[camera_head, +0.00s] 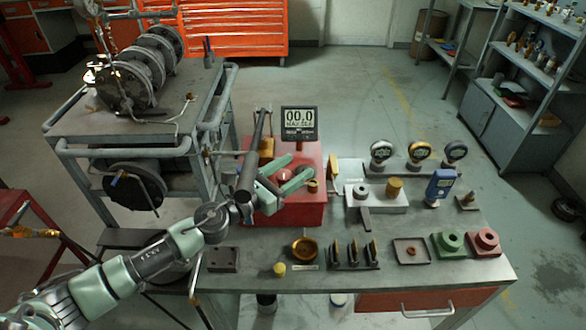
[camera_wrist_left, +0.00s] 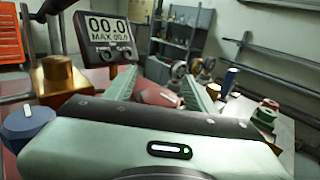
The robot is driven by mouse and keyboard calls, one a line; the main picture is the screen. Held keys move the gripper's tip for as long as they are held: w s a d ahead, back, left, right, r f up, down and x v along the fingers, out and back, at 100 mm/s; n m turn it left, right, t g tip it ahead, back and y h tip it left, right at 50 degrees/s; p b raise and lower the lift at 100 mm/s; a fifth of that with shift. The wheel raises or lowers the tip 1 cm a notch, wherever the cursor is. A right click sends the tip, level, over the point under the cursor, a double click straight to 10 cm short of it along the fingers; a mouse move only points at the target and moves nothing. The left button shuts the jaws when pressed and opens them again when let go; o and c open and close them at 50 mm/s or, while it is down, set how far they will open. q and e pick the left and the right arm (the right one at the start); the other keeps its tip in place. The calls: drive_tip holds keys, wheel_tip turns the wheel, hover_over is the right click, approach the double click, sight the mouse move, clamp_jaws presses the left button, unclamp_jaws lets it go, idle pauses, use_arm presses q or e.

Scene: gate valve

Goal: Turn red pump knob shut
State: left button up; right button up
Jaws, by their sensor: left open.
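The red pump box (camera_head: 300,211) stands on the workbench. A red knob (camera_head: 283,174) with a pale mark shows on its top, partly hidden by my gripper. My left gripper (camera_head: 292,175) is open, with its two green fingers reaching over the box on either side of the knob. In the left wrist view the red knob (camera_wrist_left: 160,97) shows between and beyond the fingers, its lower part hidden by the gripper body. I cannot tell whether the fingers touch it. My right gripper is not in view.
A display (camera_head: 299,122) reading 00.0 stands behind the box. A blue knob (camera_wrist_left: 27,119) and a brass block (camera_wrist_left: 60,82) are at the left in the wrist view. Gauges (camera_head: 421,152), a grey block (camera_head: 376,197) and small parts crowd the bench's right.

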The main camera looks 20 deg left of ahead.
sight(278, 179)
use_arm(q)
drive_tip(key=b+v, duration=0.1)
drive_tip(key=v, duration=0.2)
drive_tip(key=b+v, duration=0.1)
drive_tip(key=v, duration=0.2)
drive_tip(key=shift+s+a+f, duration=0.2)
drive_tip(key=shift+s+f, duration=0.05)
drive_tip(key=shift+s+a+r+b, duration=0.2)
drive_tip(key=shift+s+b, duration=0.1)
drive_tip(key=shift+s, duration=0.15)
